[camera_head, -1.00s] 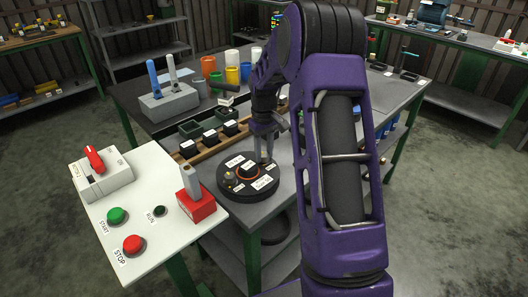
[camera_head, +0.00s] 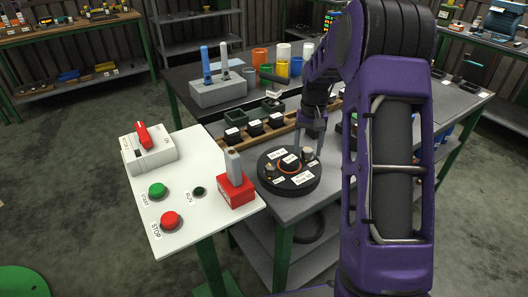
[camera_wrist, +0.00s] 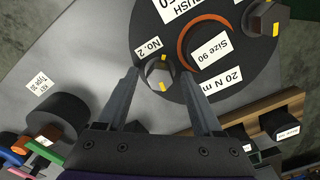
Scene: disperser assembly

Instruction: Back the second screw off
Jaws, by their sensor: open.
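A round black disc (camera_head: 290,180) with white labels and an orange ring lies on the grey table's near corner. Its second screw, a hex-headed one (camera_wrist: 159,73) beside the label "No. 2", is in the middle of the wrist view; in the head view it stands at the disc's far right (camera_head: 308,155). Another hex screw (camera_wrist: 264,19) with a yellow mark is across the disc. My gripper (camera_wrist: 160,71) is open, with one finger on either side of the second screw's head and apparent gaps between. In the head view my gripper (camera_head: 311,148) is over the disc's far right edge.
The white control panel (camera_head: 180,220) with start and stop buttons stands at the left, with a red block (camera_head: 236,190) on its right edge. A wooden rail with dark blocks (camera_head: 255,127) lies behind the disc. Cups stand farther back.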

